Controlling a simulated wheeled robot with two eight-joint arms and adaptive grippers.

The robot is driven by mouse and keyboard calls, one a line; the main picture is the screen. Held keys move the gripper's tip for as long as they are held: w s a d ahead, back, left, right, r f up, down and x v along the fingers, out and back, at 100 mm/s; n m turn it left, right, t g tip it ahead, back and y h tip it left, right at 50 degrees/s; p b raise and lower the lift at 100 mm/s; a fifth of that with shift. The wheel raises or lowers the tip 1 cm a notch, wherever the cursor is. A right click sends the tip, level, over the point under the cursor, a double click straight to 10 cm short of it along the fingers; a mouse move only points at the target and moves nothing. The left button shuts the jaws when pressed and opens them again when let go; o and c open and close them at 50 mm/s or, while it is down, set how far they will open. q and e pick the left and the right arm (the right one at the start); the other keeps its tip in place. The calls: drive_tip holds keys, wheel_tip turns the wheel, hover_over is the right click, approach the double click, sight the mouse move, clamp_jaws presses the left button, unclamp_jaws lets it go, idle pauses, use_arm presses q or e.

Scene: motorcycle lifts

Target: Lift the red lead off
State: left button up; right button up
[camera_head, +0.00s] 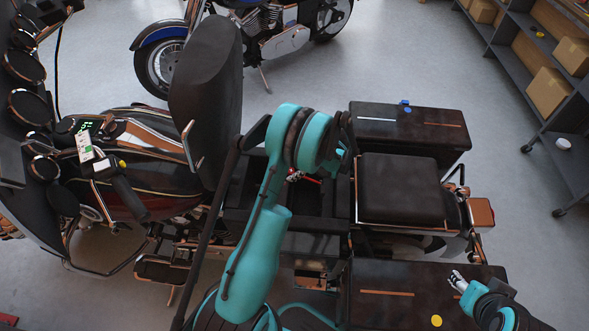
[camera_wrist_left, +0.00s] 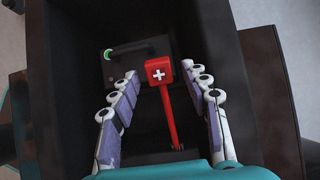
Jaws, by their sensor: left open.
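The red lead (camera_wrist_left: 168,112) shows in the left wrist view, with a white cross on its square red head. It lies inside a dark, deep compartment. A black battery (camera_wrist_left: 138,60) with a handle and a green-ringed terminal is behind it. My left gripper (camera_wrist_left: 164,86) is open, its fingers on either side of the red lead with gaps visible. In the head view, my left gripper (camera_head: 294,175) reaches down into the compartment, and a bit of the red lead (camera_head: 310,180) shows beside it. My right gripper (camera_head: 457,281) is above the near dark case; its finger opening is unclear.
The compartment walls (camera_wrist_left: 228,60) stand close on both sides of my left gripper. The motorcycle's upright black backrest (camera_head: 208,85) is to the left, and a padded seat (camera_head: 400,188) to the right. A shelf with boxes (camera_head: 550,95) stands far right.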

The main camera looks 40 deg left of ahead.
use_arm(q)
drive_tip(key=v, duration=1.2)
drive_tip(key=shift+a, duration=0.1)
